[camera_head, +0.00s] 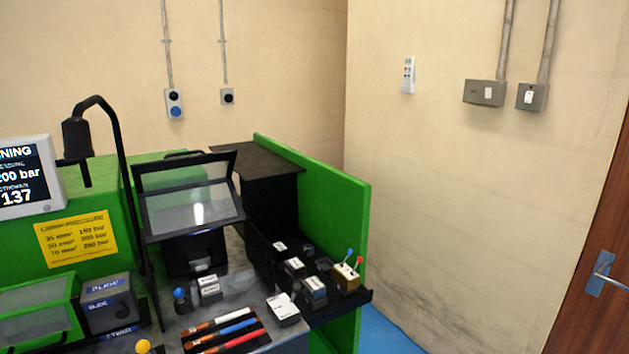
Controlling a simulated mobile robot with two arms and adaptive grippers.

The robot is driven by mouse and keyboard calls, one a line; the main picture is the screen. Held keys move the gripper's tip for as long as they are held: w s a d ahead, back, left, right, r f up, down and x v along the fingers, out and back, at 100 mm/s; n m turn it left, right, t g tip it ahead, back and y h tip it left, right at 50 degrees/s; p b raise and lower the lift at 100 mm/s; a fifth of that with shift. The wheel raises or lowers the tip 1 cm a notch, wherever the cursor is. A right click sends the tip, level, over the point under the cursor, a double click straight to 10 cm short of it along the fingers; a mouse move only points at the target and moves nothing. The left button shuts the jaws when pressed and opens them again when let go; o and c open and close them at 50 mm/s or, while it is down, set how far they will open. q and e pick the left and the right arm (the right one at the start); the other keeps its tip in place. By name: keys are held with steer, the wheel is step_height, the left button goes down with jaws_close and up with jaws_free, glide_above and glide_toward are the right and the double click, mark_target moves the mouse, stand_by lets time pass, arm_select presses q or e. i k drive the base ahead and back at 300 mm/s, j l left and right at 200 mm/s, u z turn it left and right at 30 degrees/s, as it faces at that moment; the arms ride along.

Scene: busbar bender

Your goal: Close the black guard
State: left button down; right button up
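The black guard (240,211) is a black frame with clear panels on the machine, left of the picture's middle. Its upper panel (187,171) tilts back and its lower panel slopes down toward the front. Its lower edge hangs above a dark block with a grey piece at its front (201,264). I cannot tell from this one view how far the guard is open. Neither of my grippers is in view, and nothing touches the guard.
A black curved lamp arm (122,160) stands just left of the guard. A tray of brushes (226,332), small labelled blocks (283,309) and a lever box (346,276) lie in front and right. A green side wall (335,215) bounds the machine. Blue floor lies beyond it.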

mark_target(168, 164)
steer(key=i+l+u, duration=0.2)
steer(key=l, duration=0.2)
steer(key=l+u, duration=0.25)
steer(key=i+l+u, duration=0.2)
steer(key=l, duration=0.35)
steer(key=i+l+u, duration=0.6)
steer(key=l, duration=0.15)
steer(key=l+u, duration=0.3)
steer(key=l, duration=0.15)
steer(key=i+l+u, duration=0.3)
steer(key=l, duration=0.2)
steer(key=l+u, duration=0.3)
steer(key=l, duration=0.2)
steer(key=l+u, duration=0.35)
steer(key=l, duration=0.15)
steer(key=i+l+u, duration=0.4)
steer(key=l, duration=0.2)
steer(key=i+l+u, duration=0.1)
steer(key=l+u, duration=0.25)
steer(key=l, duration=0.3)
steer(key=i+l+u, duration=0.15)
steer(key=l+u, duration=0.25)
steer(key=l, duration=0.3)
steer(key=l+u, duration=0.35)
steer(key=l, duration=0.4)
steer(key=l+u, duration=0.15)
steer(key=l, duration=3.15)
steer(key=j, duration=2.15)
steer(key=i, duration=0.05)
